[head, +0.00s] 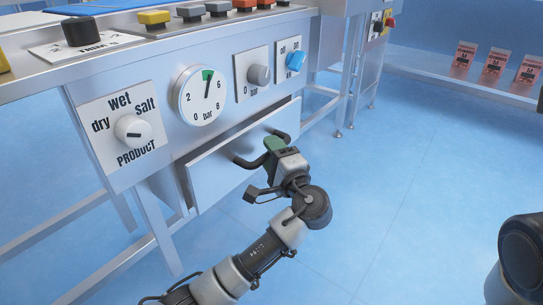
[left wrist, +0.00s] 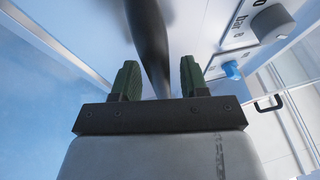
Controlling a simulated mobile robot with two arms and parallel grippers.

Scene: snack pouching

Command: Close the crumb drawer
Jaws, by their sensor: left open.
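The crumb drawer (head: 222,168) is a plain grey metal front low on the machine, below the dials. Its front appears to stand out from the machine body; how far is hard to tell. Its dark bar handle (head: 247,162) is partly hidden behind my left gripper (head: 273,145). The left gripper is at the handle, with green fingers. In the left wrist view my left gripper (left wrist: 159,66) is open, and the dark handle bar (left wrist: 152,45) runs between its two fingers. Contact with the bar cannot be told. My right gripper is not in view.
Above the drawer are the product knob (head: 132,131), a pressure gauge (head: 201,95), a grey knob (head: 258,75) and a blue knob (head: 295,61). Coloured buttons line the top. Red pouches (head: 493,62) stand on a shelf at the right. The blue floor before the drawer is clear.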

